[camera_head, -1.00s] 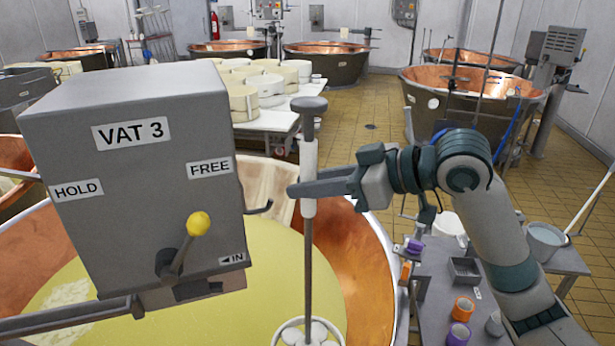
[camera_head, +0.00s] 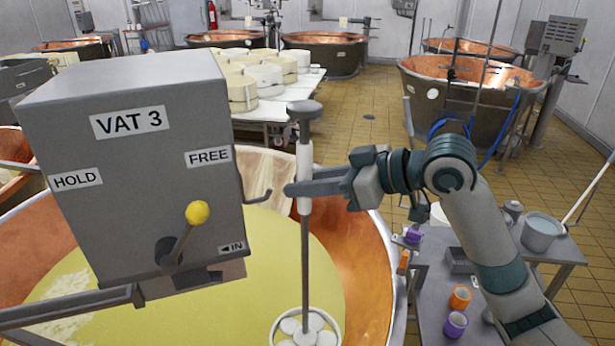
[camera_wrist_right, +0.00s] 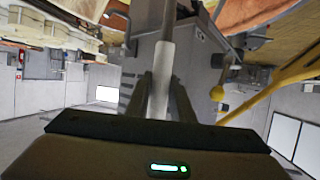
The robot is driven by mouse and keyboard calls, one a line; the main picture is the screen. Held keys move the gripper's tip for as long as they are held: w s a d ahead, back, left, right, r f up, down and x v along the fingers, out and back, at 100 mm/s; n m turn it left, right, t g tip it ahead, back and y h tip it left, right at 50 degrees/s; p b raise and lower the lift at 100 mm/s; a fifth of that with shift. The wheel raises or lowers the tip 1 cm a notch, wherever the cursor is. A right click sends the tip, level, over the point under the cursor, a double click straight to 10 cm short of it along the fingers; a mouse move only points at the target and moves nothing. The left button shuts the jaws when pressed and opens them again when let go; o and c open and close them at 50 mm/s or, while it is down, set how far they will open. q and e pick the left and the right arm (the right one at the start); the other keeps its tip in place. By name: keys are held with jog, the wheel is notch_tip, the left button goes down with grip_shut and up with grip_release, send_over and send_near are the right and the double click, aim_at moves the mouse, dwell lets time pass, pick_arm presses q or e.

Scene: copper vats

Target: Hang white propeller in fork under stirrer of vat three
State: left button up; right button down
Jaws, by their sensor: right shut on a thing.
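The white propeller (camera_head: 306,328) is at the bottom of a long grey rod with a white sleeve (camera_head: 304,172) and a dark cap. My right gripper (camera_head: 298,188) is shut on the white sleeve and holds the rod upright over the vat. The sleeve between the fingers also shows in the right wrist view (camera_wrist_right: 160,85). The grey stirrer box labelled VAT 3 (camera_head: 130,160) stands left of the rod. The fork slot under the box (camera_head: 197,281) is partly visible. My left gripper is not in view.
The copper vat (camera_head: 366,290) holds yellow liquid beneath the propeller. A hook (camera_head: 260,197) juts from the box close to the rod. A side table (camera_head: 430,305) with cups and a bucket stands right. Cheese wheels and other vats stand behind.

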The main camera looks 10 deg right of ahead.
jog(key=shift+w+a+f+b, duration=0.9)
jog(key=shift+w+f+b, duration=0.6)
jog(key=shift+f, duration=3.15)
jog(key=shift+w+a+f+b, duration=1.05)
jog(key=shift+w+f, duration=0.6)
jog(key=shift+f, duration=3.05)
jog(key=shift+w+a+f+b, duration=0.75)
jog(key=shift+w+f+b, duration=0.8)
jog(key=shift+f, duration=3.1)
jog(key=s+a+f+b, duration=0.2)
jog(key=a+f, duration=0.6)
jog(key=a, duration=0.4)
jog(key=shift+s+a, duration=0.35)
jog(key=shift+s, duration=0.15)
jog(key=shift+w+d+r, duration=0.1)
jog(key=shift+d+r, duration=0.15)
jog(key=shift+d, duration=0.45)
